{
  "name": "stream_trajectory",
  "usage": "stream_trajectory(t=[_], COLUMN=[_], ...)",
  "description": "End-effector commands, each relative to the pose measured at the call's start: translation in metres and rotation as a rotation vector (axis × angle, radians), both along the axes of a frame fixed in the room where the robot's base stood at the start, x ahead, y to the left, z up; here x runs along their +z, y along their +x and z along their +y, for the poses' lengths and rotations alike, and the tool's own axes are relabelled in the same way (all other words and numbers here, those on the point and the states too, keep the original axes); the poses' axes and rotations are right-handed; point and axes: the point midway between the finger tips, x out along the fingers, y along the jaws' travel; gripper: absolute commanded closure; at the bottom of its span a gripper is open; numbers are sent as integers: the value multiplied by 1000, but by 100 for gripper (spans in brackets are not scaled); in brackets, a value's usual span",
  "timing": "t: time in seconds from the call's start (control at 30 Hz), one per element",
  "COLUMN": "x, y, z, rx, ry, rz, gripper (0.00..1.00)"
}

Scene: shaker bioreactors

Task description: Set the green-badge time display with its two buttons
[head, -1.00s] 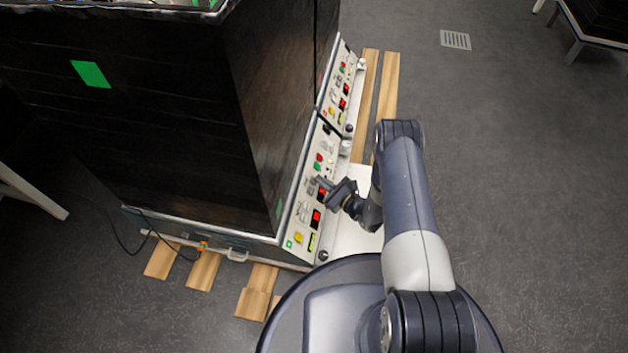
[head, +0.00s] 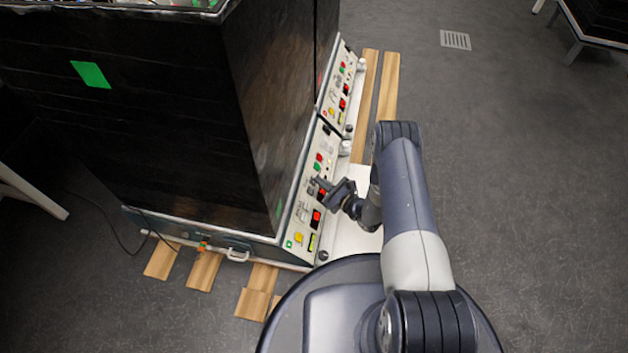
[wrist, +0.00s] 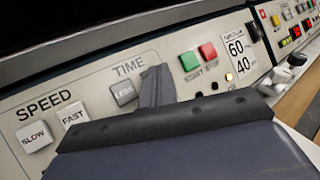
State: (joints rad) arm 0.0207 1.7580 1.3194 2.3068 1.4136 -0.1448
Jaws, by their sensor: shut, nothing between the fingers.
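The nearer control panel (head: 300,225) has a small green badge (head: 289,244) at its lower corner. Its red time display (head: 322,193) is partly covered by my gripper (head: 316,181), and its digits are too small to read. In the wrist view, under the word TIME, the grey LESS button (wrist: 124,92) shows just left of my gripper (wrist: 157,72). The other time button is hidden behind the fingers. My gripper is shut and empty, with its tips at the panel by the TIME buttons. I cannot tell whether they touch it.
The SLOW button (wrist: 34,137) and FAST button (wrist: 73,114) lie left. The red button (wrist: 207,51) and green button (wrist: 189,61) lie right. A second panel (head: 340,90) stands farther back. Open floor (head: 530,180) lies to the right.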

Motion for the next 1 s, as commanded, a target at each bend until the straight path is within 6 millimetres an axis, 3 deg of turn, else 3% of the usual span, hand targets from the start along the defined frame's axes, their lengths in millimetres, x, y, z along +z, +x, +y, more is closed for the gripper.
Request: stream_trajectory(t=[0.57, 1.0], x=[10, 38], y=[-2, -7], z=[-10, -40], rx=[0, -2], ry=[0, 0], rz=[0, 0], gripper=[100, 100])
